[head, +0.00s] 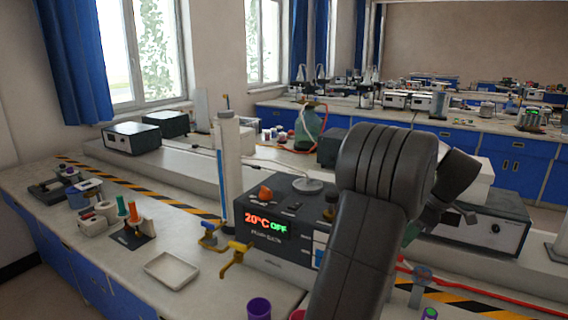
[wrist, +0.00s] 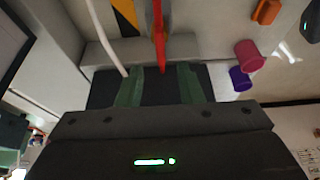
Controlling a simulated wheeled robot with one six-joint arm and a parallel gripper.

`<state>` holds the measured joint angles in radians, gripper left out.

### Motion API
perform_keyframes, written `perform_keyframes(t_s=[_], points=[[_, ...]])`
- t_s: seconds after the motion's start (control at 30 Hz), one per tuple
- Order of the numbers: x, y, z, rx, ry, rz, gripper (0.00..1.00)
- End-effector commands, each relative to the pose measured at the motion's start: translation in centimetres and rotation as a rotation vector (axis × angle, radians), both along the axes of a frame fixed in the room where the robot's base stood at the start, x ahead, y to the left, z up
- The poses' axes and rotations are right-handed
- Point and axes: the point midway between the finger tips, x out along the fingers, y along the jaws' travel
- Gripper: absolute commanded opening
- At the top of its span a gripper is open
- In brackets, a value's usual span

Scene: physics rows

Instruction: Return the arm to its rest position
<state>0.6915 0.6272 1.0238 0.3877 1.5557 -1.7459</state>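My arm rises through the right half of the head view, bent at its dark upper joint. My gripper shows in the wrist view (wrist: 159,86), with its two green fingers apart. I see nothing held between them. In the head view the arm hides most of the gripper, and only a bit of green shows behind the arm.
A heater unit reading 20°C OFF (head: 268,225) stands just left of the arm. A white tray (head: 171,270) and a purple cup (head: 259,308) are on the bench. The wrist view shows a pink cup (wrist: 250,56) and a red hose (wrist: 158,25) near the fingers.

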Motion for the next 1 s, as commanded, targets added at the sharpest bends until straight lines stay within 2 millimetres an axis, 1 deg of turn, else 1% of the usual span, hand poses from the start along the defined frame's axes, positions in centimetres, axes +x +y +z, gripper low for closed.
perform_keyframes(t_s=[0.03, 0.2, 0.3, 0.4, 0.5, 0.83, 1.0], points=[[0.2, 0.4, -1.0, 0.003, 0.003, 0.002, 0.34], [0.7, 1.4, -3.7, 0.001, 0.002, 0.001, 0.34], [1.0, 1.8, -4.8, 0.001, 0.002, 0.001, 0.34], [1.2, 2.1, -5.6, 0.001, 0.001, 0.002, 0.34], [1.3, 2.2, -6.0, 0.0, 0.0, 0.001, 0.34], [1.2, 2.1, -5.9, 0.0, 0.0, -0.01, 0.34], [1.1, 1.8, -5.0, -0.001, -0.001, 0.001, 0.34]])
